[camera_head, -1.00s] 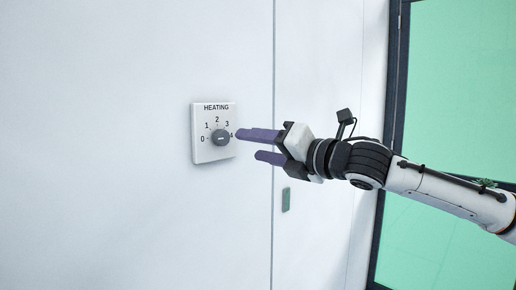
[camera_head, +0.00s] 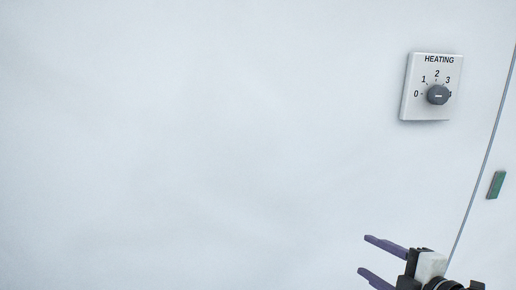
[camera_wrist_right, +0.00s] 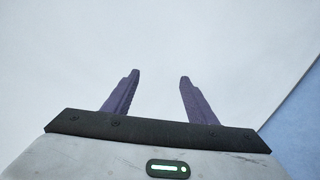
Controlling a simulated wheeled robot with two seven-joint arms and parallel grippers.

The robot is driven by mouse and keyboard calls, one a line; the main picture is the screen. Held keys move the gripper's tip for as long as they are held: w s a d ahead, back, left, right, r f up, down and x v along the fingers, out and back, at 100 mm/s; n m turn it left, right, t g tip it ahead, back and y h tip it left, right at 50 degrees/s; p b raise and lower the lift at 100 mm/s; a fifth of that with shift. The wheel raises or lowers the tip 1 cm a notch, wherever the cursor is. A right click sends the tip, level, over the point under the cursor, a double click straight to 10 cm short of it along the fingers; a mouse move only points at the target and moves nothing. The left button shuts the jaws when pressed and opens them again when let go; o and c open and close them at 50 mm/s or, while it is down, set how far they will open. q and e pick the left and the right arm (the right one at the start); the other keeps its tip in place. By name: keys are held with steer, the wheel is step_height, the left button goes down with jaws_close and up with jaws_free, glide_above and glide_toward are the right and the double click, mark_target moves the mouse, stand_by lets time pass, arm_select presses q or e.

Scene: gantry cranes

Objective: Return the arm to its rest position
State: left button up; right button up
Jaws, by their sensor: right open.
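My right gripper (camera_head: 366,255) is at the bottom right of the head view, below the heating control, apart from it. Its two purple fingers are spread and nothing is between them. In the right wrist view the open fingers (camera_wrist_right: 158,76) point at a plain pale surface. The white heating panel (camera_head: 409,108) with its grey knob (camera_head: 438,95) is on the wall at the upper right. The knob covers part of the scale, where 0, 1, 2 and 3 can be read. My left gripper is not in view.
The white wall (camera_head: 200,140) fills most of the head view and is bare on the left. A small green plate (camera_head: 496,185) is at the right edge, past a thin vertical seam (camera_head: 480,175). A blue area (camera_wrist_right: 300,125) shows at the right in the wrist view.

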steer(key=s+a+f+m+g, duration=0.1)
steer(key=s+a+f+m, duration=0.3)
steer(key=f, duration=0.5)
steer(key=s+a+f+m+g, duration=0.1)
steer(key=s+a+f+m, duration=0.1)
steer(key=s+f+m, duration=0.5)
steer(key=s+a+f+m+g+h, duration=0.2)
steer(key=s+f+m, duration=0.3)
steer(key=s+f, duration=1)
steer(key=shift+s+a+m+g+h, duration=0.3)
steer(key=shift+s+a+g, duration=0.35)
steer(key=shift+s, duration=0.2)
